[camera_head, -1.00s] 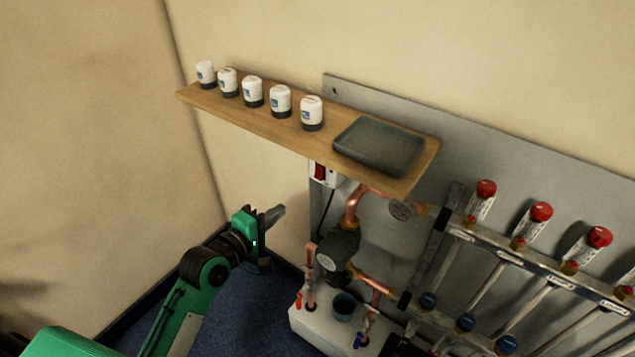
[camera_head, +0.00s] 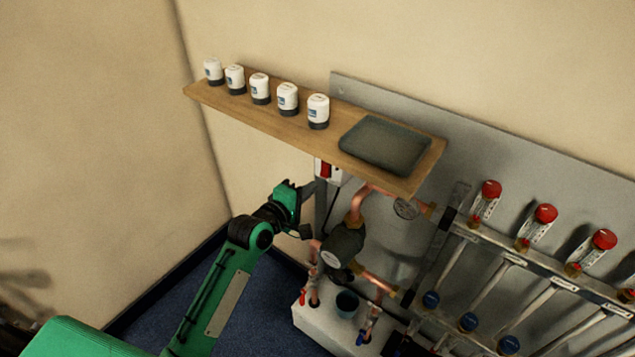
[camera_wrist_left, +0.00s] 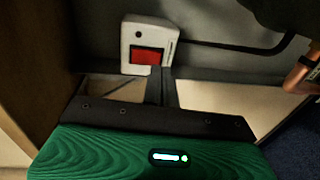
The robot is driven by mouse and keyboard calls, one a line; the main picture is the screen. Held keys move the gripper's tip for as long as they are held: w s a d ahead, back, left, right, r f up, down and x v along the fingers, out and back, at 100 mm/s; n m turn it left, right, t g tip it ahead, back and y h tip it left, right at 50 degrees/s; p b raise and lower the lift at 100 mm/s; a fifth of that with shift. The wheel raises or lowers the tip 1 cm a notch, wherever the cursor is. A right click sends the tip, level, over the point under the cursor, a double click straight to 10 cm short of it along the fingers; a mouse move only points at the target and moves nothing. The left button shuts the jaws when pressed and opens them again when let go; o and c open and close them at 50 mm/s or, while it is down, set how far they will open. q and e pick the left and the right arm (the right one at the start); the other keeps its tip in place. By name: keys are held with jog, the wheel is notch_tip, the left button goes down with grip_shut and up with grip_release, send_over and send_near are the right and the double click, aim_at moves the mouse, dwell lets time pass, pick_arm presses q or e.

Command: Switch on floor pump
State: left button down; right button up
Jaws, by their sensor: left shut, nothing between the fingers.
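The switch box (camera_head: 327,171), white with a red rocker, is fixed to the grey panel just under the wooden shelf, which hides its top in the head view. In the left wrist view the white box (camera_wrist_left: 163,35) and its red rocker (camera_wrist_left: 146,56) show clearly, straight ahead of the fingers. The dark pump (camera_head: 343,245) sits on copper pipes below it. My left gripper (camera_head: 317,187) is shut and empty, its fingers pointing at the panel close to the switch. In the left wrist view the gripper (camera_wrist_left: 162,73) shows just below the rocker; contact cannot be told.
The wooden shelf (camera_head: 225,101) overhangs the switch and carries several white caps (camera_head: 287,98) and a dark tray (camera_head: 385,146). Copper pipe (camera_head: 359,203) runs right of my gripper. The manifold (camera_head: 513,259) is farther right. Free room lies left, above the blue floor (camera_head: 225,317).

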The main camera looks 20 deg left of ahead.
aim_at(327, 177)
pick_arm(q)
jog(key=x, duration=0.3)
jog(key=shift+w, duration=0.15)
jog(key=shift+w+d, duration=0.1)
jog(key=shift+w, duration=0.1)
pick_arm(e)
jog(key=shift+d+f, duration=0.1)
jog(key=shift+w, duration=0.1)
pick_arm(q)
jog(key=shift+f, duration=0.15)
pick_arm(e)
jog(key=shift+f, duration=0.1)
